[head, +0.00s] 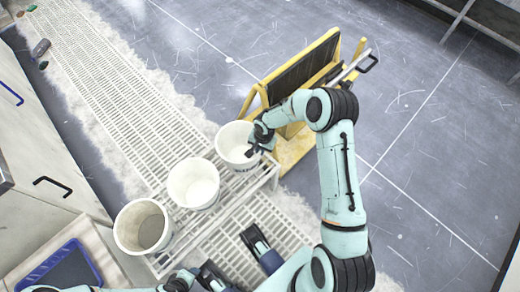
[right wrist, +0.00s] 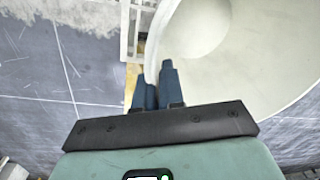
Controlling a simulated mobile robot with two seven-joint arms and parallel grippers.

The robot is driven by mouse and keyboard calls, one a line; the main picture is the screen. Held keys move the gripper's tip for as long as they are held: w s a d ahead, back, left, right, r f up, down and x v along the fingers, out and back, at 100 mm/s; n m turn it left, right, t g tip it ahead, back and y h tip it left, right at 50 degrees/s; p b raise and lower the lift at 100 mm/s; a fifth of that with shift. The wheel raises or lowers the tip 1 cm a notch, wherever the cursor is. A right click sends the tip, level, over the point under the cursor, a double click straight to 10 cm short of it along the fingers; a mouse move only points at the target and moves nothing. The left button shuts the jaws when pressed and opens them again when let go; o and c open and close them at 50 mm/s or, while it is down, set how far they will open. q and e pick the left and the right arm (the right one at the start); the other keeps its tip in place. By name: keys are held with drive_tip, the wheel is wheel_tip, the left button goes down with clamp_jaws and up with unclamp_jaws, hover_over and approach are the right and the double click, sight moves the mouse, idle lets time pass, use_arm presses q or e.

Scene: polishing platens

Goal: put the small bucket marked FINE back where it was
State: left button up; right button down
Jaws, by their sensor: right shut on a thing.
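Three white buckets stand in a diagonal row on a low white slatted rack (head: 262,178) in the head view. My right gripper (head: 258,143) is shut on the rim of the far right bucket (head: 232,138), which is upright at the rack's far end. In the right wrist view its blue fingers (right wrist: 158,88) are close together at the wall of this bucket (right wrist: 245,70). Small dark marking on its side is too small to read. The middle bucket (head: 193,184) and near left bucket (head: 143,226) stand apart from it. My left gripper (head: 186,281) is at the bottom edge, its jaws unclear.
A yellow stand with a dark panel (head: 300,72) is just beyond the held bucket. White floor grating (head: 110,75) runs to the upper left. Cabinets with handles (head: 52,186) and a blue tray (head: 62,272) are at left. The grey floor at right is open.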

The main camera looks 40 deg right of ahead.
use_arm(q)
drive_tip(key=shift+w, duration=0.1)
use_arm(e)
drive_tip(key=shift+f, duration=0.15)
drive_tip(key=shift+f, duration=0.1)
drive_tip(key=c, duration=1.3)
unclamp_jaws()
use_arm(q)
drive_tip(key=shift+w+a+f, duration=0.15)
use_arm(e)
drive_tip(key=shift+o, duration=0.2)
drive_tip(key=shift+r, duration=0.2)
use_arm(q)
drive_tip(key=s+d+r+g+p, duration=0.1)
drive_tip(key=s+d+r+p, duration=0.1)
drive_tip(key=s+r, duration=0.1)
drive_tip(key=shift+s+r+h+p, duration=0.25)
drive_tip(key=shift+s+h+p, duration=0.1)
drive_tip(key=shift+s, duration=0.4)
use_arm(e)
wheel_tip(320, 180, up, 12)
drive_tip(key=s, duration=0.1)
drive_tip(key=shift+d, duration=0.2)
drive_tip(key=shift+f, duration=0.1)
